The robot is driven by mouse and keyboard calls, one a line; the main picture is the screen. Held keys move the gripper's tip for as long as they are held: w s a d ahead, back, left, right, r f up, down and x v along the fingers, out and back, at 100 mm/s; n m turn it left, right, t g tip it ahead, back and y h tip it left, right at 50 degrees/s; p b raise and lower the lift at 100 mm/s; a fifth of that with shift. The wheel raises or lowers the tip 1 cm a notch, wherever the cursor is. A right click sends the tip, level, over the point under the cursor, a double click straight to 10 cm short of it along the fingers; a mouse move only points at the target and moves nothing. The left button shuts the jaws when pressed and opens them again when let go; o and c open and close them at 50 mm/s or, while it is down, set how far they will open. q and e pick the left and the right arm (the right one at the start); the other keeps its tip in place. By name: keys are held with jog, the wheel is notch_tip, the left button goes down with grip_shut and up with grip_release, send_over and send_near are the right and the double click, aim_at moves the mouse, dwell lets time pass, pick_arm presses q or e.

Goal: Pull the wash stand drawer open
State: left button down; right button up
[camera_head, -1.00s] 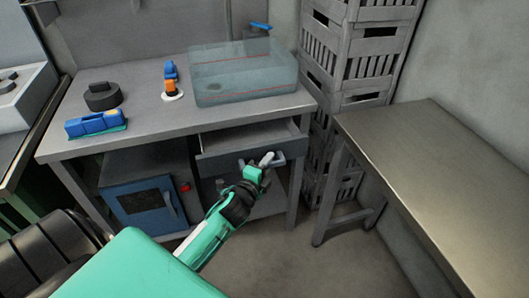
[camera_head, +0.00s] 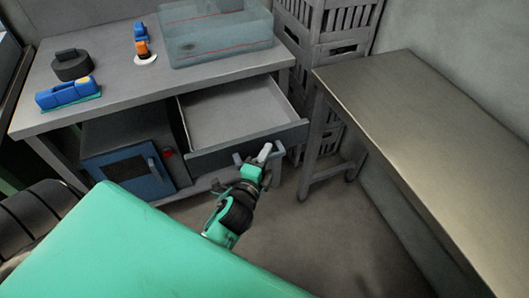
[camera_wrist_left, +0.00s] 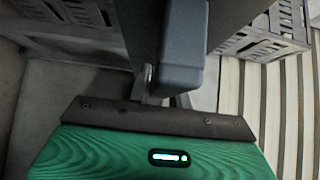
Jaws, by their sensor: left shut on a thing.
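The wash stand (camera_head: 115,98) is a grey bench, and its drawer (camera_head: 232,112) stands well open under the top. The drawer's inside shows as a bare grey floor, with no contents in view. My left gripper (camera_head: 259,163) is at the dark handle (camera_head: 243,160) on the drawer front and is shut on it. In the left wrist view the grey handle (camera_wrist_left: 183,50) fills the space just past my green gripper body, and the fingertips are mostly hidden. My right gripper is not in view.
A clear basin (camera_head: 215,40), a blue and orange tool (camera_head: 141,42), a black round reel (camera_head: 72,65) and a blue device (camera_head: 67,93) are on the stand. A blue-doored box (camera_head: 128,172) sits below. Stacked crates (camera_head: 330,35) and a bare bench (camera_head: 420,110) stand right.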

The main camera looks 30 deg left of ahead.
pick_arm(q)
jog(key=c, duration=1.3)
grip_release()
jog(key=shift+s+f, duration=0.1)
jog(key=shift+s, duration=0.4)
jog(key=s, duration=0.4)
jog(key=s+b, duration=0.1)
jog(key=s, duration=0.3)
jog(key=s+d+b, duration=0.1)
jog(key=s, duration=0.3)
jog(key=shift+s, duration=0.4)
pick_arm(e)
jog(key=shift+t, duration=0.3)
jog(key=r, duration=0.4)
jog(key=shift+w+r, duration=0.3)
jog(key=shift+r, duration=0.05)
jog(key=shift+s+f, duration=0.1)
